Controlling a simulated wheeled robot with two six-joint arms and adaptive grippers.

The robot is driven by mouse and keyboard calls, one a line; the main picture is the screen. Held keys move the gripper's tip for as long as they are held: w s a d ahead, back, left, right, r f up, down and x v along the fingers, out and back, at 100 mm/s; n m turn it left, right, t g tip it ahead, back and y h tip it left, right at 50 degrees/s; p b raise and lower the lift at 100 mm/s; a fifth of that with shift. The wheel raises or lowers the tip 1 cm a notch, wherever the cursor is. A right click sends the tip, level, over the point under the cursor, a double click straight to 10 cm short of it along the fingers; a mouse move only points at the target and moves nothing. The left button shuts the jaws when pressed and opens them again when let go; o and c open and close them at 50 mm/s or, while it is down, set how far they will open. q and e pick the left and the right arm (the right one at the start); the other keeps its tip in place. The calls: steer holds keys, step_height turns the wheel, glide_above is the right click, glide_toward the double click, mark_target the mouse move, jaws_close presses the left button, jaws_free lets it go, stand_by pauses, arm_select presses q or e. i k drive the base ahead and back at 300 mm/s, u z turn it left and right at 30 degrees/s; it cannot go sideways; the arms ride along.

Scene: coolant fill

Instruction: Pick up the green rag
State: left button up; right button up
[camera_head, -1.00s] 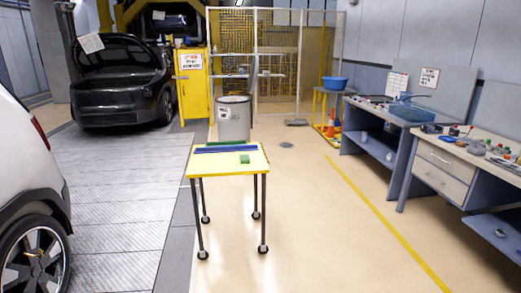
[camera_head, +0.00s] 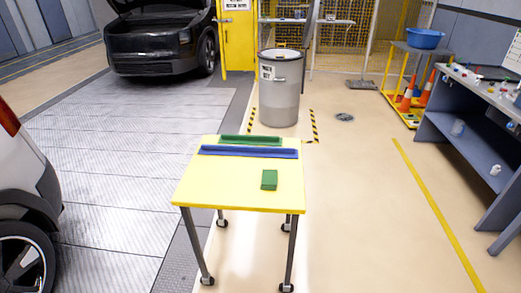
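A small green block-like cloth, which looks like the green rag (camera_head: 269,180), lies on the right half of a yellow-topped wheeled table (camera_head: 225,190). A blue strip-shaped tray (camera_head: 248,152) and a green strip-shaped tray (camera_head: 250,140) lie along the table's far edge, behind the rag. Neither of my grippers shows in the head view.
A grey waste bin (camera_head: 280,95) stands behind the table. A dark car (camera_head: 160,40) is at the back left and a white car (camera_head: 25,200) at the left edge. A workbench (camera_head: 470,140) stands at the right. The floor between table and workbench is clear.

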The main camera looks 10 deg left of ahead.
mark_target(269, 180)
steer(key=u, duration=0.35)
steer(key=i, duration=1.5)
steer(key=u, duration=0.35)
